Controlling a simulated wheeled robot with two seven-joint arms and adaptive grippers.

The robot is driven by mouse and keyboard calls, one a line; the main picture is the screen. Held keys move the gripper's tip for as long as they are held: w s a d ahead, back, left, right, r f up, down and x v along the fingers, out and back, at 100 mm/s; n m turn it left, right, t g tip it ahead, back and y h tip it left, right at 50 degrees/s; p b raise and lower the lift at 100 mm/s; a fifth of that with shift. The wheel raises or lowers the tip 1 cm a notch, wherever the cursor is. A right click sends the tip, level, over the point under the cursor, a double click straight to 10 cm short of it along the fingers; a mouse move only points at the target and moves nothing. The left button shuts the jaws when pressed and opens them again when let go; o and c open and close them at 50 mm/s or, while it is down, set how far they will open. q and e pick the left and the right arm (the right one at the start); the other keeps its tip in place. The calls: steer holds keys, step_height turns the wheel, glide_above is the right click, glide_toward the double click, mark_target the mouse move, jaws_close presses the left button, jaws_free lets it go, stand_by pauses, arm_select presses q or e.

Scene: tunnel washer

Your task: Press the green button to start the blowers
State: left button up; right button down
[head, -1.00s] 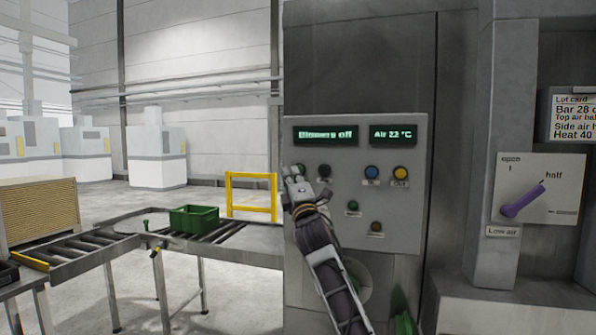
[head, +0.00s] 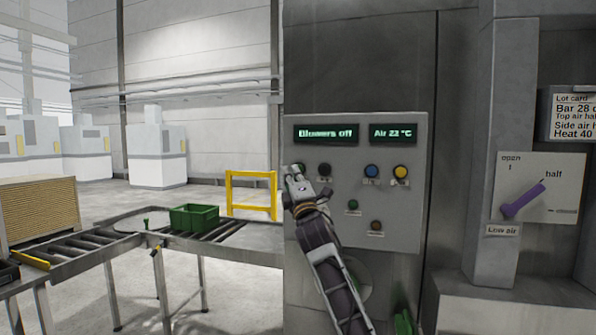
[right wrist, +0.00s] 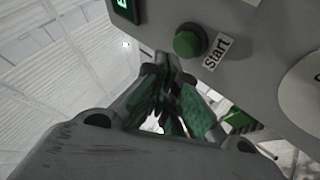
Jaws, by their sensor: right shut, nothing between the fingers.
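The control panel (head: 415,225) has a display reading "Blowers off" (head: 326,134) and another reading "Air 22 °C" (head: 393,134). The green button labelled Start (right wrist: 188,42) shows clearly in the right wrist view. In the head view, the green button (head: 299,168) is at the panel's upper left, partly hidden behind my right gripper (head: 292,173). My right gripper is shut and empty, its fingertips (right wrist: 172,62) close to the button's lower left side in the wrist view. I cannot tell whether they touch it. My left gripper is not in view.
The panel also has a black button (head: 324,170), a blue button (head: 371,171), a yellow button (head: 401,171), a lower green one (head: 353,204) and a brown one (head: 376,226). A purple lever (head: 523,200) is at right. A green crate (head: 194,217) sits on a roller conveyor.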

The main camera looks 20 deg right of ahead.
steer(key=shift+w+d+p, duration=0.3)
steer(key=shift+w+d, duration=0.25)
steer(key=shift+w, duration=0.25)
stand_by(2.1)
steer(key=shift+s+a, duration=0.15)
steer(key=shift+s, duration=0.1)
steer(key=shift+s+a, duration=0.35)
steer(key=shift+s, duration=0.15)
steer(key=shift+s+a, duration=0.1)
stand_by(0.5)
steer(key=shift+s+a, duration=0.7)
steer(key=shift+s, duration=0.3)
steer(key=shift+s+a, duration=0.65)
steer(key=shift+s, duration=0.35)
steer(key=shift+f, duration=0.1)
